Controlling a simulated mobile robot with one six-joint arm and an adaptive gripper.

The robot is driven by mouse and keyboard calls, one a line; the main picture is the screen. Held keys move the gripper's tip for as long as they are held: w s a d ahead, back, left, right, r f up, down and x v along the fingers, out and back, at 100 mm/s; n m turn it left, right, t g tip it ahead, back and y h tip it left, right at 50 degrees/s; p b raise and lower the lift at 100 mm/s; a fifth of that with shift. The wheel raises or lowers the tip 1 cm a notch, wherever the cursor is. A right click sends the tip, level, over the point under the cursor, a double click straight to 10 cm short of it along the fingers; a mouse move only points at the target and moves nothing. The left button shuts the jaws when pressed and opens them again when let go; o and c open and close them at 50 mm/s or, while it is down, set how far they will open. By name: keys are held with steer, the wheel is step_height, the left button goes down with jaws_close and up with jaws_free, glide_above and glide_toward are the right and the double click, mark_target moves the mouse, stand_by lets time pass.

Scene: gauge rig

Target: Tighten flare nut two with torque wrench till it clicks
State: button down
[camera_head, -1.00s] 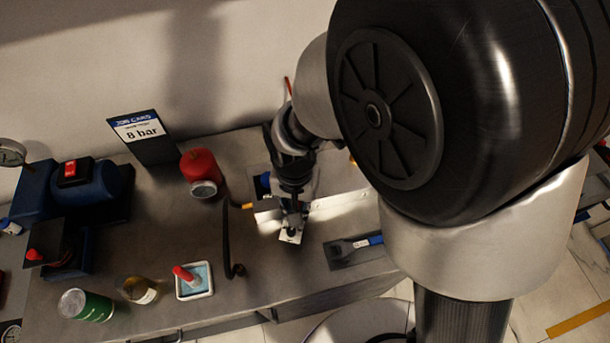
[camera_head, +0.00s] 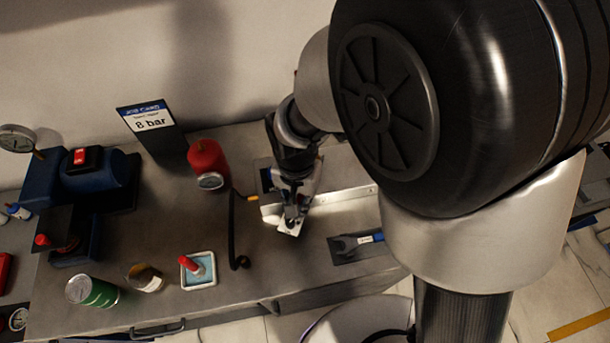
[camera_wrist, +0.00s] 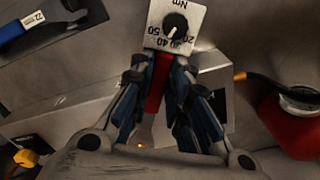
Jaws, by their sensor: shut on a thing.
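My gripper (camera_head: 292,212) is in the middle of the bench; in the wrist view its blue-padded fingers (camera_wrist: 168,95) are shut on the red handle (camera_wrist: 156,88) of the torque wrench. The wrench's square scale plate (camera_wrist: 175,25), marked Nm with a black dial, sticks out past the fingers; it also shows as a small pale plate in the head view (camera_head: 290,228). The wrench's far end is hidden by the gripper. A pale metal rail (camera_head: 345,200) runs beside the gripper. I cannot make out flare nut two.
A blue-handled spanner (camera_head: 368,238) lies on a dark mat to the right. A black hose (camera_head: 234,235) with a yellow end, a red bottle (camera_head: 207,160) and a white tray (camera_head: 197,271) are to the left. A job card (camera_head: 152,125) reads 8 bar.

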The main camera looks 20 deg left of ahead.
mark_target(298, 226)
steer(key=shift+a+m, duration=0.4)
steer(key=shift+a, duration=0.1)
steer(key=shift+d+n, duration=0.9)
steer(key=shift+d, duration=0.2)
stand_by(0.6)
steer(key=shift+s+d, duration=0.15)
steer(key=shift+s, duration=1.1)
steer(key=shift+s+d, duration=0.1)
steer(key=shift+s, duration=1.15)
steer(key=shift+r, duration=0.1)
steer(key=shift+r+p, duration=1.95)
steer(key=shift+r, duration=0.3)
steer(key=shift+f, duration=0.1)
